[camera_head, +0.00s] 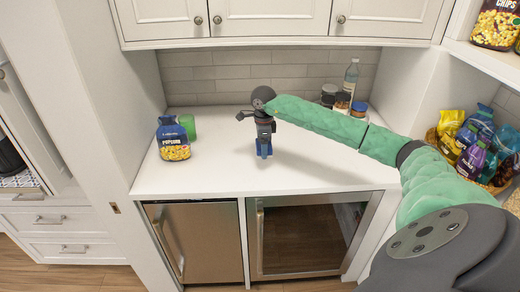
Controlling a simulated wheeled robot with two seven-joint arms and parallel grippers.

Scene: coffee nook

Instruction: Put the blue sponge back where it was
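My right gripper (264,140) comes in from the right on the green-sleeved arm and points down over the middle of the white counter. A small blue thing, which looks like the blue sponge (264,150), is between its fingertips, and the gripper appears shut on it. The sponge is partly hidden by the fingers. I cannot tell whether its lower end touches the counter (220,177) or is just above it. My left gripper is not in view.
A blue popcorn bag (173,140) and a green container (188,126) stand at the counter's left. Jars (342,102) and a clear bottle (351,76) stand at the back right. A basket of snack bags (470,145) is at the right. The front of the counter is clear.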

